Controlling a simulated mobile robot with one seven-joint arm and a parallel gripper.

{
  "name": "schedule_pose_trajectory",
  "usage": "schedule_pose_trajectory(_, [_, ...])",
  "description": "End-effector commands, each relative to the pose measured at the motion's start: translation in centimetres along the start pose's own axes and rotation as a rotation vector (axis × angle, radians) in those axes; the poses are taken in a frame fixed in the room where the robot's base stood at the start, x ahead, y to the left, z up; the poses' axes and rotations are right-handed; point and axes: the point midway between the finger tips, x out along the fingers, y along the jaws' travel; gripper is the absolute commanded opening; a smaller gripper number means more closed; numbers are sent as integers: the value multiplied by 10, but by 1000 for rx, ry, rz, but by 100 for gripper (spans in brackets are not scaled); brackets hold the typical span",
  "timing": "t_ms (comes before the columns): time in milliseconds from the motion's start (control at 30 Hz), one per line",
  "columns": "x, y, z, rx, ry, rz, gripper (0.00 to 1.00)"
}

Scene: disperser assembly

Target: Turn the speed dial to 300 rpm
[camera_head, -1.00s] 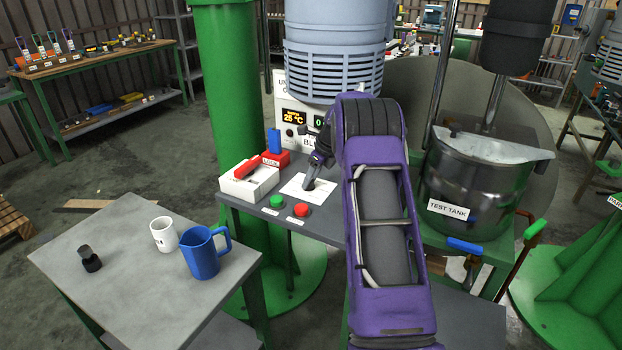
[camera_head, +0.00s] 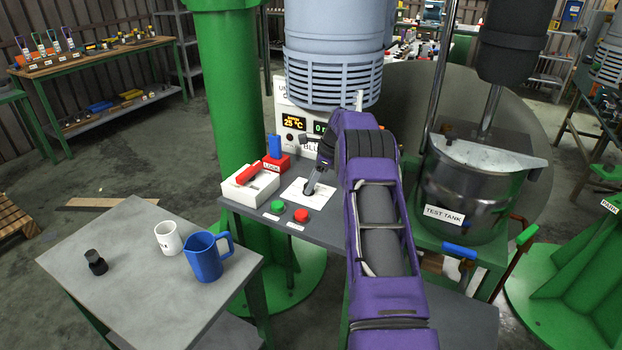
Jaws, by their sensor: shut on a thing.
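The speed dial is mostly hidden under my gripper; its white plate (camera_head: 316,199) shows on the grey control panel (camera_head: 240,211). My gripper (camera_head: 309,190) points down at the plate's middle and is shut on the dial. The dial's pointer and scale are too covered or small to read. A display (camera_head: 320,128) behind shows a green 0, partly blocked by my arm. Next to it, an orange display (camera_head: 292,123) reads 25 °C.
Green (camera_head: 278,206) and red (camera_head: 301,215) buttons sit in front of the plate. A white box with a red switch (camera_head: 250,187) and a red lock block (camera_head: 276,162) stand left. A blue jug (camera_head: 204,258) and white mug (camera_head: 168,238) stand on the side table (camera_head: 130,285). The test tank (camera_head: 465,190) is right.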

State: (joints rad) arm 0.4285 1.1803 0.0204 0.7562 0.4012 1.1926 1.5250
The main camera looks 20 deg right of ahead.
Motion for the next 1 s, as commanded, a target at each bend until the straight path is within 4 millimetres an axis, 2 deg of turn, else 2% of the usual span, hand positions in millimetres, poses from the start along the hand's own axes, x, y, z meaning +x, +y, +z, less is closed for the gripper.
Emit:
schedule_pose_trajectory(400, [1,-1,0,-166,0,69,0])
schedule_pose_trajectory(1000, [1,-1,0,-193,0,83,0])
